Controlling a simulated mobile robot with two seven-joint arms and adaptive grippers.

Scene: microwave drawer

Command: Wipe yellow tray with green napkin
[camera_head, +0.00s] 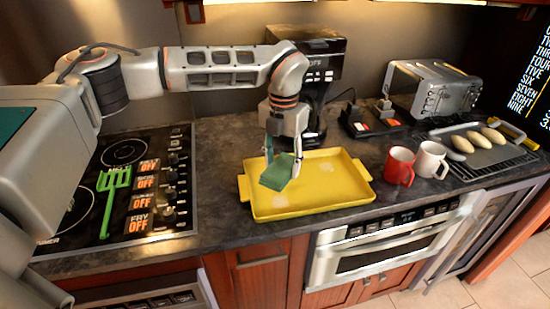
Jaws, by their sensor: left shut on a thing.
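The yellow tray (330,196) lies on the dark countertop in front of the coffee maker. Pale smudges show on its floor, one left of centre near the front and one toward the back right. My left gripper (283,165) points down over the left part of the tray and is shut on the green napkin (277,173). The napkin hangs tilted between the fingers, over the tray's left half. I cannot tell whether it touches the tray floor. My right gripper is not in view.
A black coffee maker (318,62) stands behind the tray. A red mug (399,166) and a white mug (431,160) stand to its right. A stove (125,190) with a green spatula (112,196) is at left. A toaster (432,90) and a rack with rolls (485,150) are at right.

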